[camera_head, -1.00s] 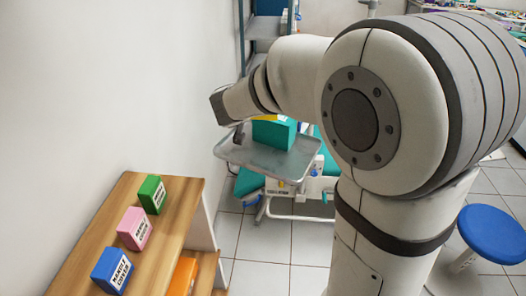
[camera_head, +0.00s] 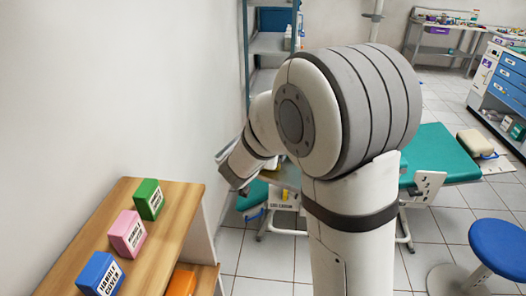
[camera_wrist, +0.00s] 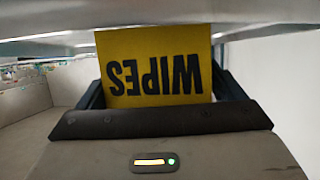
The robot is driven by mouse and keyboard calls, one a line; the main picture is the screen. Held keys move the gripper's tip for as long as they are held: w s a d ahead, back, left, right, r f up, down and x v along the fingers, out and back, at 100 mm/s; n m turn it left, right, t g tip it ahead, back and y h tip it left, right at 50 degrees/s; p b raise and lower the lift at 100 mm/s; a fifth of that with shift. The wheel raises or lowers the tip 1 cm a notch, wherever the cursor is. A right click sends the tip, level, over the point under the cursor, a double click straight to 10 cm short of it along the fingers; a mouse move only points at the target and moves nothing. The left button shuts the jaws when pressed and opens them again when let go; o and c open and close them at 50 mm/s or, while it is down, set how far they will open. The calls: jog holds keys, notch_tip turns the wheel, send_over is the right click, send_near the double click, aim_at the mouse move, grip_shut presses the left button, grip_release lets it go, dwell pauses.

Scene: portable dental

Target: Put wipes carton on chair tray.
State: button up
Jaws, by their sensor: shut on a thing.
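The wipes carton (camera_wrist: 155,65) is yellow with black lettering, which reads upside down in the wrist view. My gripper (camera_wrist: 155,95) is shut on it, with a dark jaw on each side. In the wrist view the carton's upper picture edge lies by a broad grey surface (camera_wrist: 150,12); I cannot tell whether they touch. In the head view my arm hides the carton and my gripper's fingertips.
A wooden shelf at the lower left holds green (camera_head: 148,200), pink (camera_head: 127,232) and blue (camera_head: 99,273) cartons. An orange one (camera_head: 182,283) sits lower. A teal dental chair (camera_head: 435,152) stands behind my arm, and a blue stool (camera_head: 498,245) at right. A wall is close on the left.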

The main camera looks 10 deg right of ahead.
jog(key=shift+c, duration=0.2)
jog(key=shift+f, duration=0.2)
jog(key=o, duration=0.8)
jog(key=shift+r, duration=0.1)
